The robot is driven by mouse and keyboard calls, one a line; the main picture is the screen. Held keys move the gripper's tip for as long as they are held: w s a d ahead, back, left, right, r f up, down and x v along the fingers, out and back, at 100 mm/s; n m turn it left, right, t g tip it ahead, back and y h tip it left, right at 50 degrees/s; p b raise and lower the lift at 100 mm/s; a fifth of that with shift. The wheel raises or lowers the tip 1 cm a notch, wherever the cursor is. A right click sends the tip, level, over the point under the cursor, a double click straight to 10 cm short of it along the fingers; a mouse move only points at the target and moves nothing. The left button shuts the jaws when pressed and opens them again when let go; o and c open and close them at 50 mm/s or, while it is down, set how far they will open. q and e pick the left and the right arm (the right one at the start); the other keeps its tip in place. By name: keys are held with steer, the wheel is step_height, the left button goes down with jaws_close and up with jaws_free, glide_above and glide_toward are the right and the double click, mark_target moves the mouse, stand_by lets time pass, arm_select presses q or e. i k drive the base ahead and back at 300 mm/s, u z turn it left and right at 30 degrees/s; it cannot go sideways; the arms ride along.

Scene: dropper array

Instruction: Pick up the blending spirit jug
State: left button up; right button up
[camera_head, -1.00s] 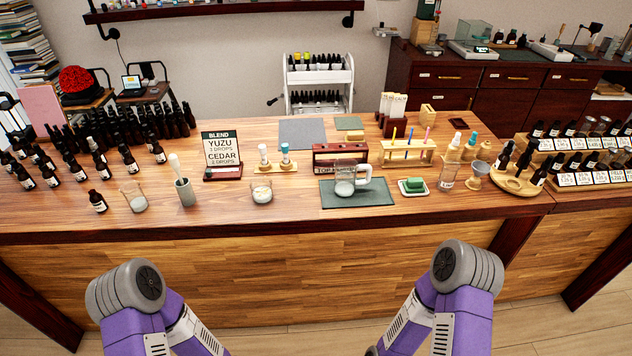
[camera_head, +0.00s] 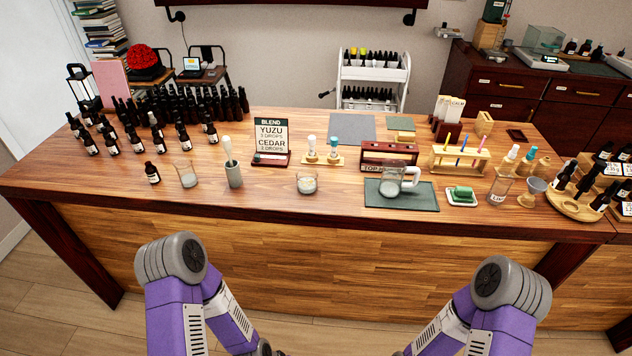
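A clear glass jug (camera_head: 389,184) with a handle on its right side stands upright on a dark green mat (camera_head: 418,203), right of the middle of the counter. Pale contents show in its lower part. I take it for the blending spirit jug; I can read no label on it. Both of my purple arms show at the bottom of the view, in front of the counter and apart from the jug. Neither gripper's fingertips can be seen; they lie below the picture edge.
The counter front edge (camera_head: 330,215) is clear before the mat.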

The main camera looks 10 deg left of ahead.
mark_target(394, 169)
steer(key=z, duration=0.5)
steer(key=k, duration=0.6)
steer(key=z, duration=1)
steer(key=i, duration=1.25)
steer(key=u, duration=0.7)
